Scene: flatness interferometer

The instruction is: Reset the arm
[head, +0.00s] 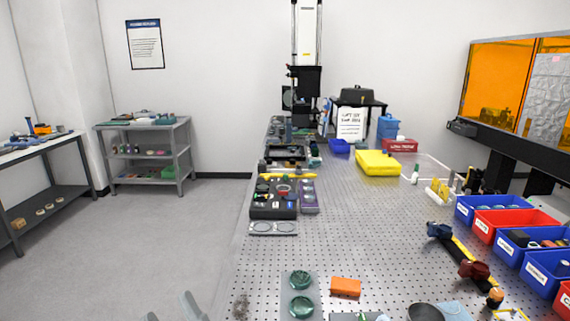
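My gripper (170,307) shows only at the bottom edge of the head view, left of the perforated table (340,250). Two pale grey finger tips stand apart with grey floor between them, so it looks open. Nothing shows between the tips. The rest of my gripper and my arm are below the picture and hidden.
The table's left edge is close to my gripper. Near it lie a plate with green discs (301,282) and an orange block (345,287). Blue and red bins (515,222) line the right side. A tall instrument (305,75) stands at the back. Floor (170,235) at left is clear.

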